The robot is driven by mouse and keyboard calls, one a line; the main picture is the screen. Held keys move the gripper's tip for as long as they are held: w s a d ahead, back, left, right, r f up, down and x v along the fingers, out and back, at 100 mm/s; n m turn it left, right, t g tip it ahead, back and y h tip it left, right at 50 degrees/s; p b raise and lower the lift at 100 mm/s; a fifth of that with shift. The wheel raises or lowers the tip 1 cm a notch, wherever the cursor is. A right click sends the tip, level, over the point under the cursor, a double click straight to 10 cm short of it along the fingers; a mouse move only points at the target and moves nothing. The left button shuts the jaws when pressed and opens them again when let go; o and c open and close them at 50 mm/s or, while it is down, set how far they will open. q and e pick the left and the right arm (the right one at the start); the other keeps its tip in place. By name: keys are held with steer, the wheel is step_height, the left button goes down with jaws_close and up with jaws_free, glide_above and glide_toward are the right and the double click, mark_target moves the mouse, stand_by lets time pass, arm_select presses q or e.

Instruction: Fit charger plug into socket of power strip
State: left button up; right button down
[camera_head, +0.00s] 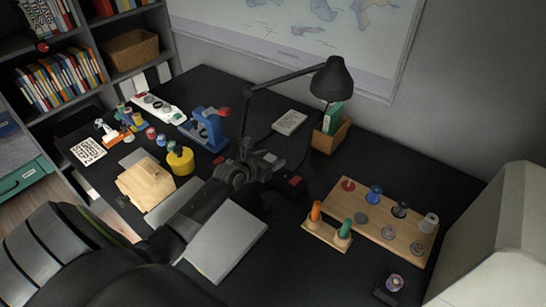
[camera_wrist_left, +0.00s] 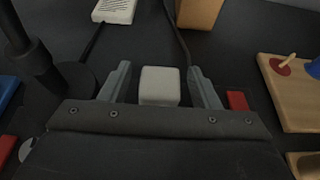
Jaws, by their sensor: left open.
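A white, rounded block that looks like the charger plug (camera_wrist_left: 160,86) stands between the two fingers of my left gripper (camera_wrist_left: 160,88). The fingers are open, with a gap on each side of it; its prongs are not visible. In the head view my left gripper (camera_head: 268,161) is over the middle of the desk and largely covers the plug. A pale block with rows of marks, probably the power strip (camera_head: 290,122), lies beyond it by the lamp; it also shows in the wrist view (camera_wrist_left: 115,10), with a dark cable at its near end. My right gripper is not in view.
A black desk lamp (camera_head: 333,80) arches over the desk. A wooden holder (camera_head: 330,136) stands behind my gripper. A wooden peg board (camera_head: 385,222) is at right, a grey laptop-like slab (camera_head: 225,242) in front. A blue device (camera_head: 207,128) and yellow cylinder (camera_head: 181,161) stand left.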

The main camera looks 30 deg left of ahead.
arm_select(q)
steer(key=p+v, duration=0.4)
steer(key=v, duration=0.6)
steer(key=shift+s, duration=0.15)
